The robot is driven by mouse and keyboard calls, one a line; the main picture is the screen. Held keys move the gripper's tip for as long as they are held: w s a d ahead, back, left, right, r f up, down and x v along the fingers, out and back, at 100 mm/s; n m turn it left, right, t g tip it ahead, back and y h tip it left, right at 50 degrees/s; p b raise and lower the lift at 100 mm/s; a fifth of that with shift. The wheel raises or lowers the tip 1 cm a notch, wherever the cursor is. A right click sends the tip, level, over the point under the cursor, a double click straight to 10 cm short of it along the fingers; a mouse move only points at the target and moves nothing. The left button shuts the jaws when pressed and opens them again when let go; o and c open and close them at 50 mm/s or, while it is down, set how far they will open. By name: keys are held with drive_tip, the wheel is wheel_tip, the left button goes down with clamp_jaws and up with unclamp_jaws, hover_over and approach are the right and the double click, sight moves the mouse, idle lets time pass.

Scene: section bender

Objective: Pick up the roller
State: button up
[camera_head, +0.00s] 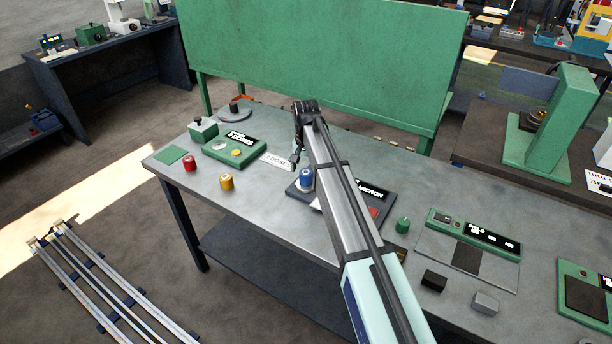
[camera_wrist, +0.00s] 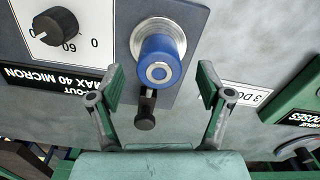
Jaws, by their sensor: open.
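A blue roller (camera_head: 306,178) sits on a round silver seat of the dark runout gauge (camera_head: 301,191) on the grey bench. In the wrist view the blue roller (camera_wrist: 160,59) shows end-on, with a ring-shaped top. My gripper (camera_wrist: 160,84) is open, its two green-padded fingers spread on either side just short of the roller, and nothing is between them. A small black plunger (camera_wrist: 146,115) stands beside the roller. In the head view my gripper (camera_head: 296,160) hangs by the roller's upper left, and my arm hides part of the gauge.
A red roller (camera_head: 190,163) and a yellow roller (camera_head: 227,182) stand to the left. A green roller (camera_head: 403,225) stands right of the gauge. A black block (camera_head: 434,280) and a grey block (camera_head: 486,302) lie near the front right. A green panel (camera_head: 320,60) rises behind the bench.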

sight(306, 172)
drive_tip(key=shift+f+p, duration=0.4)
drive_tip(key=shift+f, duration=1.1)
clamp_jaws()
drive_tip(key=shift+r, duration=0.1)
